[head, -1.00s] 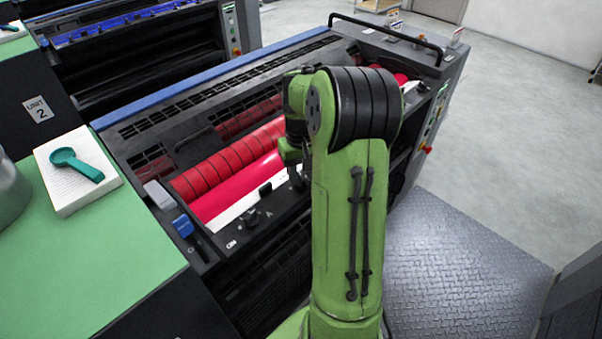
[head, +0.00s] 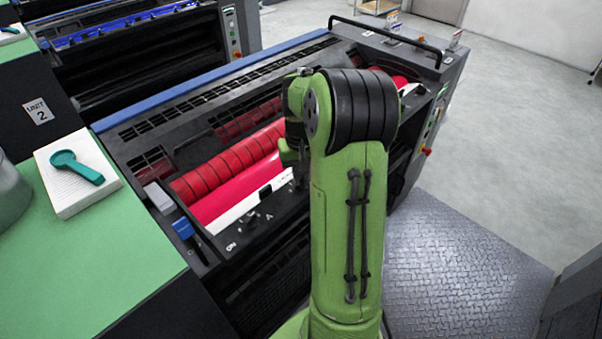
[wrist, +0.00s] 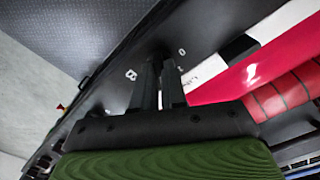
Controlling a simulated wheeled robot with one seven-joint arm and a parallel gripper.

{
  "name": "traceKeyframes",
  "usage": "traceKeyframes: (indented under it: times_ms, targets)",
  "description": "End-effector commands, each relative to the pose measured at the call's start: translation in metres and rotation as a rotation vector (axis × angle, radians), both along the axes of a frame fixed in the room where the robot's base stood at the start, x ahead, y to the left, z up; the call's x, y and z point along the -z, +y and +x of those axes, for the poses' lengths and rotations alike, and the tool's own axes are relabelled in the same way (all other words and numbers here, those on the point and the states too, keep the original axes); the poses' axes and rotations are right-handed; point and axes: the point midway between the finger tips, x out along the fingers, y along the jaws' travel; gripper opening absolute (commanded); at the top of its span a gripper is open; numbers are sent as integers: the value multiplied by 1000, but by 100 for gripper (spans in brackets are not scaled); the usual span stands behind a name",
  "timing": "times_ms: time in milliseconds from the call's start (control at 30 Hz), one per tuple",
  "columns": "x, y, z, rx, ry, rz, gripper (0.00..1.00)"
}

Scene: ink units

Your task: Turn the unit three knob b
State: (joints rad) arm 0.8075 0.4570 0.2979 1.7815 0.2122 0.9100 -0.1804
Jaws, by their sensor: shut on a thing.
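My gripper (wrist: 160,68) is shut on knob b (wrist: 159,53) of the press unit's dark panel, next to a white letter B (wrist: 130,74). Only a dark bit of the knob shows at the fingertips; the fingers hide the rest, so its angle cannot be told. In the head view my green arm covers the gripper and this knob. A black knob (head: 252,217) beside the letter A stands on the same panel, left of my arm.
Red rollers (head: 228,165) lie open behind the panel. A blue-topped lever (head: 183,227) stands at the panel's left end. A white pad (head: 70,190) with a teal scoop (head: 75,165) lies on the green top (head: 80,260). A metal tread plate (head: 460,260) is clear at right.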

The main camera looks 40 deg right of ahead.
Motion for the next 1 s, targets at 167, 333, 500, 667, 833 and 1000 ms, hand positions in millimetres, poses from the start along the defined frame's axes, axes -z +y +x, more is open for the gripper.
traceKeyframes:
  times_ms: [167, 333, 500, 667, 833, 1000]
  targets:
    - [-1, 0, 0, 137, -1, -1, 0]
    - [-1, 0, 0, 292, -1, -2, 0]
    - [-1, 0, 0, 442, -2, -1, 0]
    - [-1, 0, 0, 564, -1, -1, 0]
    - [-1, 0, 1, 663, -2, 0, 0]
    - [-1, 0, 1, 728, -2, 0, 0]
